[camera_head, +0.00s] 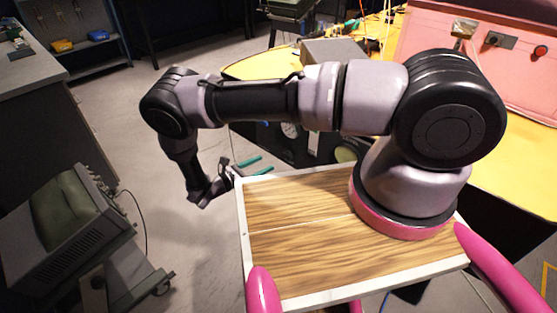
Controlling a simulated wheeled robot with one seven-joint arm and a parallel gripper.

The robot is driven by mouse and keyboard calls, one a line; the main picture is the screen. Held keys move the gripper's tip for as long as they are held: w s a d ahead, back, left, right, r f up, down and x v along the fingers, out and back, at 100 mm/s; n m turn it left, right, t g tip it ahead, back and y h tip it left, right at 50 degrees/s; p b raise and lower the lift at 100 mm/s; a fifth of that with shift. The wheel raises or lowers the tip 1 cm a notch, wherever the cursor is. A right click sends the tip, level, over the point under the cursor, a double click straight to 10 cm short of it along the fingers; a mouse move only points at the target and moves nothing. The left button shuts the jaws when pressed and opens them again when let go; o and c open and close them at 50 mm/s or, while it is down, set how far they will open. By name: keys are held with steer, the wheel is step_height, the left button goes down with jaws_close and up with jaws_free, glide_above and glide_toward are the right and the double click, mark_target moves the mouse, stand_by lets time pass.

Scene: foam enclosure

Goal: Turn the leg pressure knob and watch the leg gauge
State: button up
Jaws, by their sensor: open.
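A dark panel (268,138) on the side of the yellow-topped bench shows below my forearm. A small round pale-faced dial (290,129) sits on it and may be the leg gauge; its reading is too small to tell. A second round, dull greenish disc (346,154) shows to its right, partly hidden by my arm. I cannot pick out the leg pressure knob. My gripper (226,177) hangs low, left of the panel and beside the wooden board's left edge. It is open and empty.
A grey wheeled machine (70,225) with a green top stands at the left. A dark cabinet (45,130) and shelf are behind it. The grey floor (150,215) between is mostly clear.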

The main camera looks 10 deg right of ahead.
mark_target(285, 157)
steer(key=shift+n+t, duration=0.9)
steer(key=w+d+f, duration=0.1)
steer(key=d, duration=0.2)
steer(key=w+d, duration=0.2)
steer(key=d, duration=0.1)
steer(key=w+d+f, duration=0.1)
steer(key=d, duration=0.2)
steer(key=shift+w+f, duration=0.35)
jaws_close()
